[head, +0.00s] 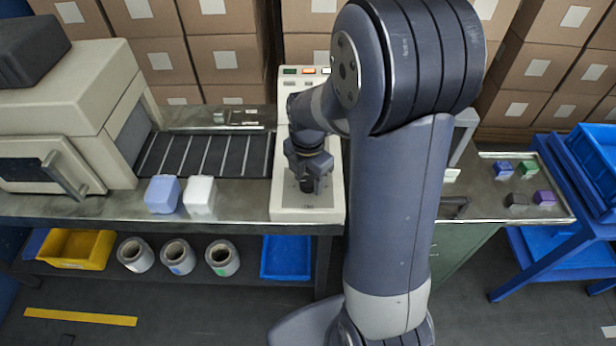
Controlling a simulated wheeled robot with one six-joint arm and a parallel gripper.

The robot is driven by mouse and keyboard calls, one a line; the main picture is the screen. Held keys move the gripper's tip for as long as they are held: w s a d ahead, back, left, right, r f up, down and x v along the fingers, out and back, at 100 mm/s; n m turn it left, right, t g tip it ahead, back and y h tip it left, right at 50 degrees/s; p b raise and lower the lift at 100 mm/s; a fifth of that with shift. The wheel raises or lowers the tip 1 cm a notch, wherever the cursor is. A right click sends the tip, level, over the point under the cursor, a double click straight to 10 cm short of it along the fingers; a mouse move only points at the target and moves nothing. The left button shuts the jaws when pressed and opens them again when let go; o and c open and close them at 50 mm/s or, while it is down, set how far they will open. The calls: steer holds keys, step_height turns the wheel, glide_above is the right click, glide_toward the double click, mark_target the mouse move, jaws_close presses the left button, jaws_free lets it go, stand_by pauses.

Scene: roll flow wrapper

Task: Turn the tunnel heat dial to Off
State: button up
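My gripper (308,184) points down over the pale control console (285,208) in the middle of the bench. A small dark shape sits at its fingertips, low on the console's grey plate; it may be the tunnel heat dial, but I cannot make out a pointer or an Off mark. The fingers are too small and dark to show whether they are open or closed on it. The upper part of the console face is partly hidden by my arm. A row of green, orange and white indicators (306,71) shows on the console's upright back.
Left of the console are a slatted conveyor (205,155), a beige tunnel housing (60,100), a blue block (162,194) and a white block (200,194). Several small coloured blocks lie on the right bench. Stacked cartons (225,60) stand behind.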

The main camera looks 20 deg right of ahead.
mark_target(308, 181)
steer(key=shift+o, duration=0.6)
steer(key=shift+r, duration=0.1)
step_height(308, 181, up, 11)
steer(key=shift+f, duration=0.2)
step_height(308, 181, down, 11)
steer(key=shift+r, duration=0.1)
stand_by(0.4)
steer(key=shift+m, duration=0.3)
